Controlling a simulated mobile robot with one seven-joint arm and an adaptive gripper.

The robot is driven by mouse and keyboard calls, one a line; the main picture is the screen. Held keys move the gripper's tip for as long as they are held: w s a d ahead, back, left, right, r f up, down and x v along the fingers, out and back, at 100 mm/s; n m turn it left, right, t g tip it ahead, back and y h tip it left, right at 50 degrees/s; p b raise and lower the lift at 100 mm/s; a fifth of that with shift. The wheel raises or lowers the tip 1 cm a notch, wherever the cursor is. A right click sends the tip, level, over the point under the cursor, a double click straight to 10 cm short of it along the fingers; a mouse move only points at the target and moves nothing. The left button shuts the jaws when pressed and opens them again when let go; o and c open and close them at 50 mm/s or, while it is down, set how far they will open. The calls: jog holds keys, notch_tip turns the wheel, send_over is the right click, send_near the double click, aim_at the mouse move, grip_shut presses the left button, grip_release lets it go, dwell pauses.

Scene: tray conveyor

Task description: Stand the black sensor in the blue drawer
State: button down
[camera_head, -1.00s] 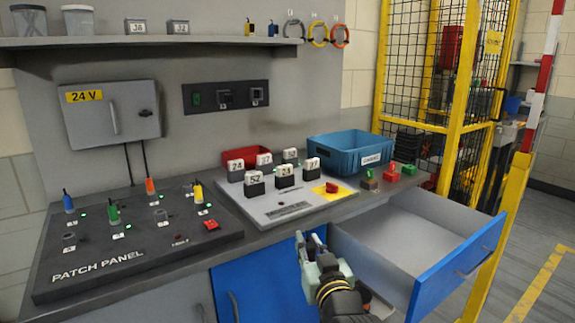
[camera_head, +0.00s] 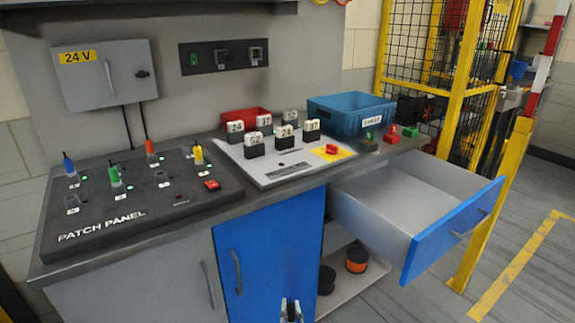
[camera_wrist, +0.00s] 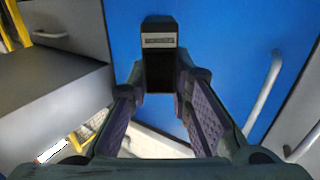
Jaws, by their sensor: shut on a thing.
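The blue drawer (camera_head: 412,263) is pulled open at the right of the workbench in the head view. Its grey inside is bare where it shows. My gripper (camera_head: 291,308) is at the bottom edge of the head view, low in front of the blue cupboard door and left of the drawer. In the wrist view my gripper (camera_wrist: 158,88) is shut on the black sensor (camera_wrist: 159,25), a dark block with a pale label. The sensor's lower part is between the fingertips.
The blue cupboard door (camera_head: 268,250) is behind my gripper. Spools (camera_head: 356,260) stand on a low shelf below the drawer. A patch panel (camera_head: 130,205), numbered blocks and a blue bin (camera_head: 350,122) are on the bench. A yellow post (camera_head: 490,210) stands right of the drawer.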

notch_tip(320, 180, down, 11)
jog(key=h, duration=0.1)
jog(key=shift+s+a+r+m, duration=0.2)
jog(key=shift+s+a+m, duration=0.1)
jog(key=shift+a, duration=0.15)
jog(key=shift+s, duration=0.1)
jog(key=shift+w+r, duration=0.1)
jog(key=shift+w, duration=0.25)
notch_tip(320, 180, down, 3)
jog(key=b, duration=0.3)
jog(key=shift+r, duration=0.1)
dwell(1.4)
